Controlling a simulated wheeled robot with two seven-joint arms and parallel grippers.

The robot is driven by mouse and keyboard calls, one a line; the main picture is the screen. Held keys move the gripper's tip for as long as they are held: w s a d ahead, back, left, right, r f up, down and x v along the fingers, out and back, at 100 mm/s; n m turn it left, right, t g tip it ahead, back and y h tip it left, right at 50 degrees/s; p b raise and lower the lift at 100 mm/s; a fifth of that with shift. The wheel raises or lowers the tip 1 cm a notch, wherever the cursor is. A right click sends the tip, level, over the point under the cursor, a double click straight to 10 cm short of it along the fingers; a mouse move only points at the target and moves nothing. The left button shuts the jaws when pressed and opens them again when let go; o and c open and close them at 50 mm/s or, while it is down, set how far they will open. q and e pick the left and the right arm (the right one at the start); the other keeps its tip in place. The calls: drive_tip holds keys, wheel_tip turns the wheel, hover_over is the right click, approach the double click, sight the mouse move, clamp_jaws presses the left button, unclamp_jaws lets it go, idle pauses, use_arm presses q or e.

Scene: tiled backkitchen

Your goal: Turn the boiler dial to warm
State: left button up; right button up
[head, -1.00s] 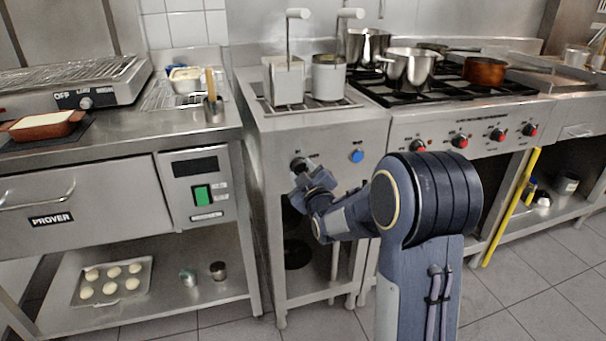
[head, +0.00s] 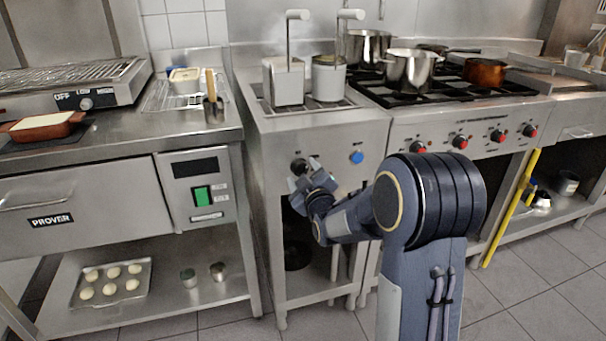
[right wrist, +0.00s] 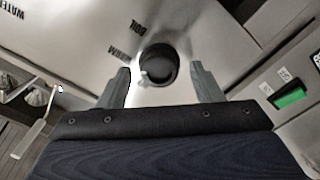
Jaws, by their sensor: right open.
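The boiler dial (head: 299,166) is a round black knob on the steel front panel below the two white-handled pots. In the right wrist view, the dial (right wrist: 158,66) stands just beyond and between the fingertips. A small pale mark shows on its lower left edge. The printed words WARM (right wrist: 119,55) and BOIL (right wrist: 138,27) lie to its left and upper left. My right gripper (head: 303,175) is open and empty in front of the dial, with a finger on either side of it; the right wrist view shows these fingers (right wrist: 163,84) apart from the knob. My left gripper is out of view.
A blue button (head: 357,157) sits right of the dial. The prover (head: 195,190) with its green switch stands to the left. The stove's red-marked knobs (head: 459,142) are to the right. Pots (head: 411,70) stand on the burners.

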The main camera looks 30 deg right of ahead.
drive_tip(key=v, duration=0.7)
drive_tip(key=shift+s+p, duration=0.2)
drive_tip(key=shift+p, duration=0.25)
drive_tip(key=s+a+f+m+g+y, duration=0.25)
drive_tip(key=s+a+g, duration=0.2)
drive_tip(key=s, duration=0.45)
drive_tip(key=s+a+f+m+g+y, duration=0.1)
drive_tip(key=s+a+m+g+y, duration=0.3)
drive_tip(key=s, duration=0.6)
drive_tip(key=s+a+f+m+g+y, duration=0.1)
drive_tip(key=s+a+f+g+y, duration=0.15)
drive_tip(key=s+a, duration=0.5)
wheel_tip(320, 180, up, 26)
drive_tip(key=s+d+p, duration=0.1)
drive_tip(key=s+p, duration=0.1)
drive_tip(key=p, duration=2.4)
drive_tip(key=shift+s+r+g+h, duration=0.2)
drive_tip(key=shift+s+g+h, duration=0.2)
